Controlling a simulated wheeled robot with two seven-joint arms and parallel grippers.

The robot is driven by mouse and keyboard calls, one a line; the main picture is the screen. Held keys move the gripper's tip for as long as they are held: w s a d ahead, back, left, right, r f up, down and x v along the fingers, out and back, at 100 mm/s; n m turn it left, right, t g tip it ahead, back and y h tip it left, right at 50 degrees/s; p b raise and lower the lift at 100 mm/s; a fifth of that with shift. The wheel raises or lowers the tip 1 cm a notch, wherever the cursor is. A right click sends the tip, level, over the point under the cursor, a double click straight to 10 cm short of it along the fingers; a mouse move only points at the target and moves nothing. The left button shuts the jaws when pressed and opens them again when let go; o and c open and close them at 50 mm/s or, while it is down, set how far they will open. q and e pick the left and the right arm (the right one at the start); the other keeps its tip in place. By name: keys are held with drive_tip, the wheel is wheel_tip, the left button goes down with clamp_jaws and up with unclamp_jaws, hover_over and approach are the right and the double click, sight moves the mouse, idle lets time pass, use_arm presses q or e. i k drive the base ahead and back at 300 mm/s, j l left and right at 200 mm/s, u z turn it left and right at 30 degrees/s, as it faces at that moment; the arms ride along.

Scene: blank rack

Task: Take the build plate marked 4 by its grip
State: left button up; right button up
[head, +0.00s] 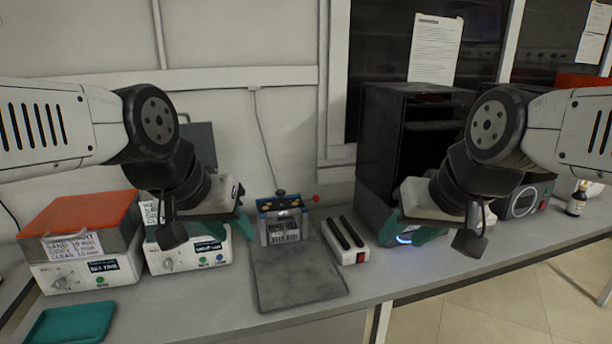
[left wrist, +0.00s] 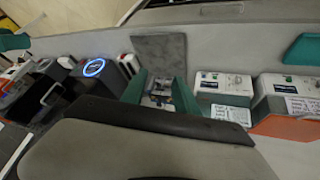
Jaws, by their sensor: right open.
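A small blue-framed rack (head: 265,207) with upright plates stands on the bench behind a dark grey mat (head: 300,285). The plates' markings are too small to read, so I cannot tell which plate is marked 4. My left gripper (head: 233,232) is open and empty, in the air left of the rack in the head view. In the left wrist view its two teal fingers (left wrist: 160,88) stand apart, with the rack showing between them. My right gripper (head: 408,238) is open, in front of the black cabinet, well right of the rack.
A white block with two black bars (head: 345,241) stands right of the rack. A black cabinet (head: 405,135) is behind my right gripper. White boxes with knobs (head: 90,275), one under an orange-topped box (head: 80,215), and a teal tray (head: 70,324) are at left. The mat is clear.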

sight(281, 208)
drive_tip(key=i+l+u, duration=0.15)
drive_tip(key=u, duration=0.35)
drive_tip(key=i+l+u, duration=0.25)
drive_tip(key=u, duration=0.2)
drive_tip(key=i+l+u, duration=0.2)
drive_tip(key=l+u, duration=0.15)
drive_tip(key=u, duration=0.15)
